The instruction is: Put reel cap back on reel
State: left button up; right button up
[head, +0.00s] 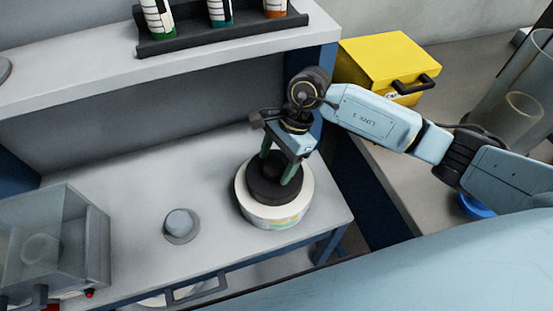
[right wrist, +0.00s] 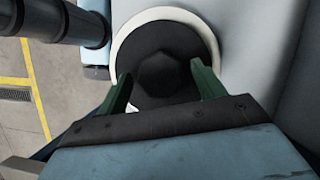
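The reel (head: 274,212) is a white drum with a coloured label on its side, standing upright near the right end of the grey bench. The black reel cap (head: 258,190) lies on top of it, with a raised knob in the middle; the cap also shows in the right wrist view (right wrist: 150,102). My right gripper (head: 278,167) is above the cap, its green fingers pointing down on either side of the knob. In the right wrist view, the fingers (right wrist: 161,70) are apart, with a small gap to the knob on each side. My left gripper is not in view.
A grey round knob (head: 179,224) sits on the bench left of the reel. A clear-sided box (head: 62,235) stands at the far left. A shelf (head: 95,75) behind carries a dark rack (head: 220,35) of bottles. A yellow case (head: 383,60) is at the back right.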

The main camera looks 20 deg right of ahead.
jog(key=shift+o, duration=0.8)
jog(key=v, duration=0.6)
jog(key=shift+f, duration=0.1)
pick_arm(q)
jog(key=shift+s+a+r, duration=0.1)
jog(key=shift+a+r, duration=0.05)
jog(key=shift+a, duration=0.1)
pick_arm(e)
jog(key=v, duration=0.7)
jog(key=shift+r, duration=0.25)
jog(key=shift+d, duration=0.1)
